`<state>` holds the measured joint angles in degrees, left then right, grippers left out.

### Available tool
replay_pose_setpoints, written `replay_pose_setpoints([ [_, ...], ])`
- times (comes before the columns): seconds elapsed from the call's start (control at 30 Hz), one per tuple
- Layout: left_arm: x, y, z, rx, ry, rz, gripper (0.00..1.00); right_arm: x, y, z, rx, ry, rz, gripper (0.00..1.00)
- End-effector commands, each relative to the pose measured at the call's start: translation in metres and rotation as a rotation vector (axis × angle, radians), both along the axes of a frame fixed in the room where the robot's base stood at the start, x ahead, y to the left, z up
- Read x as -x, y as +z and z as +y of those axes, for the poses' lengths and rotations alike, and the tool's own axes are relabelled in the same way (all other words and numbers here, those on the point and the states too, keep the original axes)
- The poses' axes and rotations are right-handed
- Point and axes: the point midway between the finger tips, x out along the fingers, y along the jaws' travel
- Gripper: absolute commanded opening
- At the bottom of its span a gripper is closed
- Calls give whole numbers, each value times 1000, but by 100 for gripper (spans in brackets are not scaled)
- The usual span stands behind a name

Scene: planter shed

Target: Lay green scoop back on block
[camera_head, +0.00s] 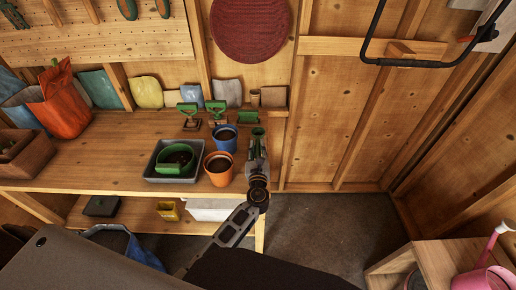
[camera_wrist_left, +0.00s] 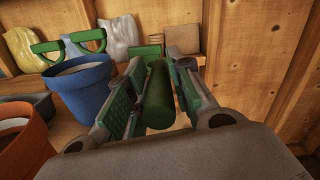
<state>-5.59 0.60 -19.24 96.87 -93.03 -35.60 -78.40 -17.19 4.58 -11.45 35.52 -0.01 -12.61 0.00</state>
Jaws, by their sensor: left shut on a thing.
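My left gripper (camera_head: 257,138) is over the right end of the wooden bench. In the left wrist view its fingers (camera_wrist_left: 155,97) are shut on a round green handle, which I take as the green scoop (camera_wrist_left: 159,95). The handle points away from the wrist. A flat green part (camera_wrist_left: 149,52) shows just beyond the handle, and also in the head view (camera_head: 248,116); I cannot tell whether it belongs to the scoop. I cannot make out the block under or beside it. My right gripper is not in view.
A blue pot (camera_head: 225,138) and an orange pot (camera_head: 219,169) stand close left of my gripper. A grey tray (camera_head: 151,174) holds a green pot (camera_head: 175,160). Two green-handled tools (camera_head: 189,108) (camera_head: 216,106) stand behind. The bench (camera_head: 110,160) is clear left of the tray.

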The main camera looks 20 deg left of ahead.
Motion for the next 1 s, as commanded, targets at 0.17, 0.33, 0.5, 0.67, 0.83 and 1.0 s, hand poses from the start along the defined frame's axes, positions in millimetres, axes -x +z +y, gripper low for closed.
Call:
replay_pose_setpoints([
  [0.17, 0, -15, 0, -1, 0, -1, 0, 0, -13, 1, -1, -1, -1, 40],
  [0.33, 0, -23, 0, -1, 0, -1, 0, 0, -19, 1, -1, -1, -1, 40],
  [0.5, 0, -26, 0, -1, 0, 0, 0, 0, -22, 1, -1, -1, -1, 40],
  [0.67, 0, -27, 0, 0, 0, 0, 0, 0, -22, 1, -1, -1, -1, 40],
  [0.83, 0, -26, 0, 0, 0, 0, 0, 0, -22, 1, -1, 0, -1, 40],
  [1.0, 0, -26, 0, 0, 0, 0, 0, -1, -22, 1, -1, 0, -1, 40],
])
